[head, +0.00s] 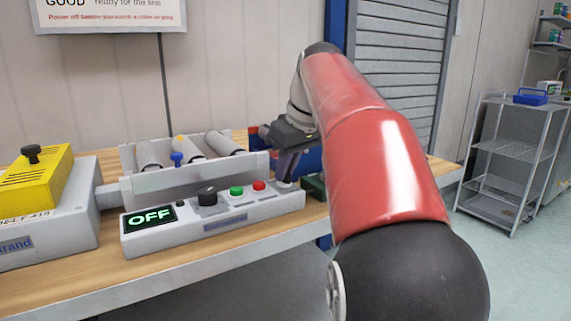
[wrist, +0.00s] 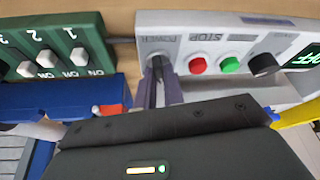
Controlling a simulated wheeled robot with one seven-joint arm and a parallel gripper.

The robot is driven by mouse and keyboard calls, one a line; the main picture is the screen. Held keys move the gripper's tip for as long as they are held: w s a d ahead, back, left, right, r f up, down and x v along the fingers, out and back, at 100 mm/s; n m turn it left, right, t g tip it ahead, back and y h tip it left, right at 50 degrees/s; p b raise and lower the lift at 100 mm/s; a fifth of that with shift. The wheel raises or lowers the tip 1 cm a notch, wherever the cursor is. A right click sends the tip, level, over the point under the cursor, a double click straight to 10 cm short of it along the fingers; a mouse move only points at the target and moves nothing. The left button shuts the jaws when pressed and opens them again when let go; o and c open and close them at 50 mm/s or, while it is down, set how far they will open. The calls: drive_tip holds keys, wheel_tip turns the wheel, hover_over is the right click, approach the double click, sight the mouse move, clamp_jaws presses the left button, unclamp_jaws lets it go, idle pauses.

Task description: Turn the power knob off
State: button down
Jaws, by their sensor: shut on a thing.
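The grey control box (head: 215,228) sits on the wooden bench, and its display (head: 150,217) reads OFF in green. My gripper (head: 287,172) reaches down at the right end of the box. In the wrist view my gripper (wrist: 160,82) has its fingers beside the POWER label (wrist: 152,40), shut on the power knob (wrist: 157,64). The fingers hide most of the knob, so its angle cannot be told. A red button (head: 259,186), a green button (head: 236,191) and a larger black knob (head: 207,196) are along the box top, apart from my gripper.
A green switch box (wrist: 62,48) with white numbered switches stands beside the control box. A small roller conveyor (head: 190,181) is behind it. A yellow-topped machine (head: 38,182) stands at the left. A wire rack (head: 505,160) is at the far right.

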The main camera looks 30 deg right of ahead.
drive_tip(key=n+y, duration=0.1)
drive_tip(key=n, duration=0.2)
drive_tip(key=n+g+y, duration=0.1)
drive_tip(key=n, duration=0.1)
drive_tip(key=shift+w+d+n, duration=0.1)
drive_tip(key=shift+d+n, duration=0.05)
drive_tip(key=shift+n, duration=0.25)
idle(0.4)
drive_tip(key=c, duration=1.5)
unclamp_jaws()
drive_tip(key=shift+r, duration=0.1)
drive_tip(key=v, duration=0.7)
drive_tip(key=shift+r, duration=0.3)
drive_tip(key=shift+d, duration=0.15)
